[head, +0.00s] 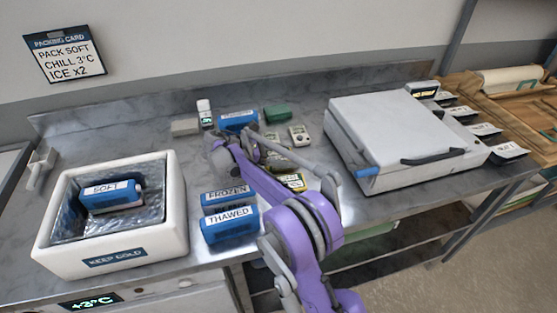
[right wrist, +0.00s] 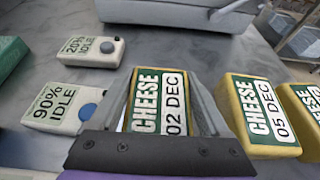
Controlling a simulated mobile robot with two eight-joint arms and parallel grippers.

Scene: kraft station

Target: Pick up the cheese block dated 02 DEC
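The cheese block dated 02 DEC (right wrist: 158,101) is a yellow block with a green and white label. It lies between the two fingers of my right gripper (right wrist: 163,108) in the right wrist view. The fingers stand apart on either side of it, and I see no firm contact on both sides. The 05 DEC cheese block (right wrist: 262,115) lies to its right, with another yellow block (right wrist: 308,100) beyond. In the head view a yellow block (head: 291,181) shows beside my purple right arm, its date unreadable; that arm hides the gripper's fingers. My left gripper is not in view.
Two white devices, 90% IDLE (right wrist: 65,108) and 20% IDLE (right wrist: 90,52), lie left of the block. The blue FROZEN (head: 228,196) and THAWED (head: 229,224) packs, white KEEP COLD box (head: 170,235) and grey lidded machine (head: 395,130) stand on the counter.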

